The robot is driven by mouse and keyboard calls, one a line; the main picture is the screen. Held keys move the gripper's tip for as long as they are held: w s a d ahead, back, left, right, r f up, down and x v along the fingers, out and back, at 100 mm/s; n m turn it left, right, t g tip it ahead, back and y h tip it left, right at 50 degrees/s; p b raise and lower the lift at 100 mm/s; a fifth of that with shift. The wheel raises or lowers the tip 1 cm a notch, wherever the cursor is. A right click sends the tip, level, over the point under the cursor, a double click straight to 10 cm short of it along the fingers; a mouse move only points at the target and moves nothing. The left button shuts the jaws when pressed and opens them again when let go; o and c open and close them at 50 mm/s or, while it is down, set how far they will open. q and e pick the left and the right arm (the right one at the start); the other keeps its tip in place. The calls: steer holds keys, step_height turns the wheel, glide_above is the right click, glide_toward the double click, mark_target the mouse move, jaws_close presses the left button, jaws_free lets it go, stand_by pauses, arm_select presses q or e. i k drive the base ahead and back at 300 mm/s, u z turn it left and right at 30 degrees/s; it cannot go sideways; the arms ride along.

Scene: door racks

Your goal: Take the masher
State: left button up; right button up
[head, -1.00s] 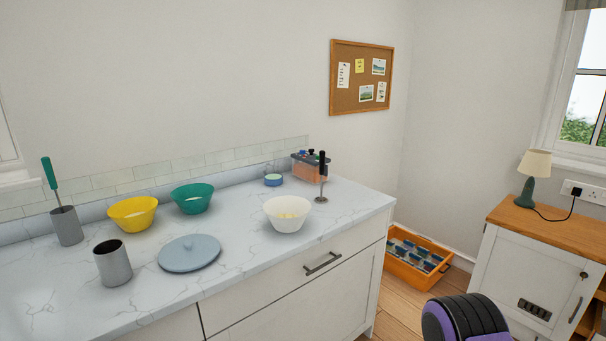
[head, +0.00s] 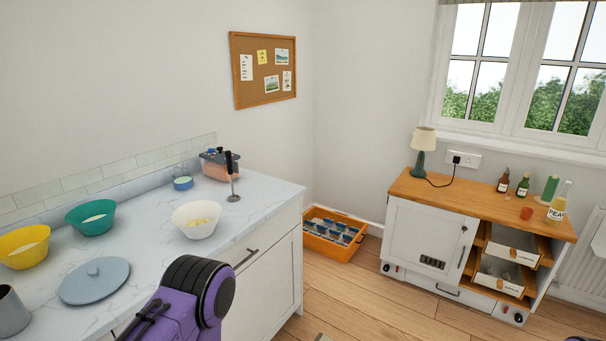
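The masher (head: 231,180) stands upright near the right end of the marble counter (head: 262,199). It has a black handle, a thin metal shaft and a small round metal foot resting on the counter. It stands free, just behind and to the right of a white bowl (head: 196,221) and in front of a lidded container. Neither of my grippers shows in the head view.
The lidded container (head: 215,168) and a small blue-rimmed jar (head: 183,183) stand behind the masher. Green (head: 91,217) and yellow bowls (head: 24,247) and a grey-blue lid (head: 95,281) lie leftward. An orange crate (head: 333,237) is on the floor beside a cabinet (head: 425,240). Wooden floor between is clear.

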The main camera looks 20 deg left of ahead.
mark_target(232, 198)
steer(key=z, duration=0.15)
steer(key=i, duration=1.9)
steer(key=u, duration=3.05)
